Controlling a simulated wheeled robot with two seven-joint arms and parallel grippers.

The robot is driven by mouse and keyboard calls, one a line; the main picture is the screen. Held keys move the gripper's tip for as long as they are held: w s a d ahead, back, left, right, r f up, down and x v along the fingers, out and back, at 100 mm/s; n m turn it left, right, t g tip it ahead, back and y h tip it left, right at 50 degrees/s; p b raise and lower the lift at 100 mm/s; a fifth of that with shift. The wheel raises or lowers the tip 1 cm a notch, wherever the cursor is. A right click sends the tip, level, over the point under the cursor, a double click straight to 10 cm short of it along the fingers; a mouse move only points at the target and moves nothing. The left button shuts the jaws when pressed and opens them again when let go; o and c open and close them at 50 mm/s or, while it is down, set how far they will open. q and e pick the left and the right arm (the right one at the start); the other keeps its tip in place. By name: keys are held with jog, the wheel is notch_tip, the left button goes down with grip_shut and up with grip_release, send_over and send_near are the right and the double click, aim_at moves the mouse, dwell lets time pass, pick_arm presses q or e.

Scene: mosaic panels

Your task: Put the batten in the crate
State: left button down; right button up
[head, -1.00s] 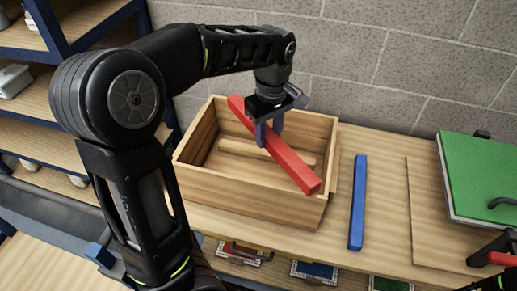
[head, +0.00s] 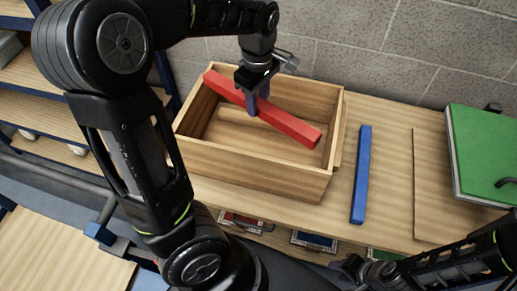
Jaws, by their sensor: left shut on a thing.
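A long red batten (head: 293,125) is gripped near its middle by my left gripper (head: 257,104). The gripper is shut on it from above, over the open wooden crate (head: 250,173). The batten runs slantwise, its left end by the crate's back left rim and its right end over the front right part of the inside. Whether it touches the rim is unclear. My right gripper (head: 350,267) is low at the bottom right, dark and partly cut off; its jaws cannot be made out.
A pale wooden strip (head: 262,128) shows on the crate's floor. A blue bar (head: 361,175) lies on the workbench (head: 395,150) right of the crate. A green panel (head: 485,150) lies at the right. A grey block wall stands behind, and shelves (head: 35,105) are at the left.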

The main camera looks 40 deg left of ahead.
pick_arm(q)
send_over(258, 152)
jog(key=s+d, duration=0.1)
jog(key=s, duration=0.1)
jog(key=f, duration=1.9)
jog(key=shift+w+f, duration=0.2)
jog(key=shift+f, duration=1.8)
jog(key=shift+f, duration=0.1)
jog(key=shift+f, duration=0.2)
jog(key=c, duration=1)
grip_release()
jog(key=shift+r, duration=0.1)
jog(key=shift+r, duration=3.95)
